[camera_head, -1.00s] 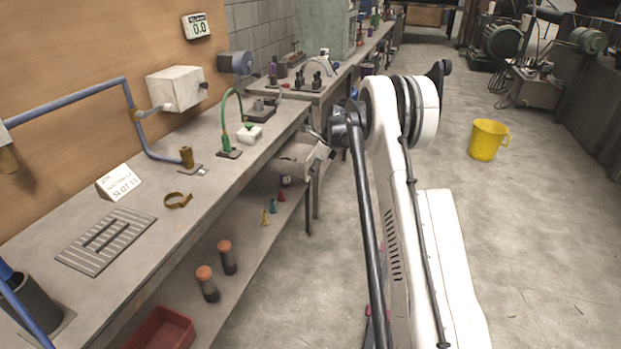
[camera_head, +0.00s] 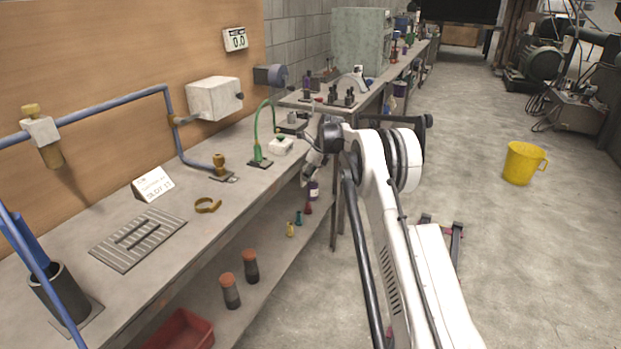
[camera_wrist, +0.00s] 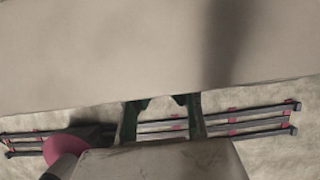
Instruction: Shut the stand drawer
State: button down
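The grey workbench (camera_head: 150,215), with a lower shelf, runs along the left. My gripper (camera_head: 307,180) is at the bench's front edge near its far end, below the level of the top. No drawer stands out clearly from the bench there now; my wrist covers part of that spot. In the wrist view my gripper (camera_wrist: 163,103) shows two dark green fingers spread apart with nothing between them. A broad pale flat surface (camera_wrist: 120,50) fills the top of that view, close to the fingertips; I cannot tell whether it is the drawer or the bench, or whether they touch.
Two orange-capped bottles (camera_head: 230,290) and a red bin (camera_head: 182,330) are on the lower shelf, with small coloured flasks (camera_head: 298,218) farther along. A yellow bucket (camera_head: 523,162) stands on the floor at right. The aisle floor between is mostly clear.

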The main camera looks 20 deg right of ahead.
jog(key=shift+w+a+r, duration=0.1)
jog(key=shift+w+a, duration=0.05)
jog(key=shift+a, duration=0.15)
jog(key=s+d+r, duration=0.6)
jog(key=r, duration=0.3)
jog(key=s+a+r+n+t+h, duration=0.1)
jog(key=s+a+r+n, duration=0.65)
jog(key=s+r, duration=0.35)
jog(key=s+a+r+n+t+h, duration=0.1)
jog(key=s+a+r+n, duration=0.65)
jog(key=s, duration=0.55)
jog(key=s+a+f+n, duration=0.2)
jog(key=s+n, duration=0.2)
jog(key=s, duration=0.5)
jog(key=s+a+f+n+t, duration=0.1)
jog(key=s+n, duration=0.3)
jog(key=s, duration=0.6)
jog(key=s+a+f+n+t+h, duration=0.1)
jog(key=s+a+f+n, duration=0.2)
jog(key=s, duration=0.7)
jog(key=shift+s+a+f+n, duration=0.3)
jog(key=shift+a+n, duration=0.25)
jog(key=shift+n, duration=0.15)
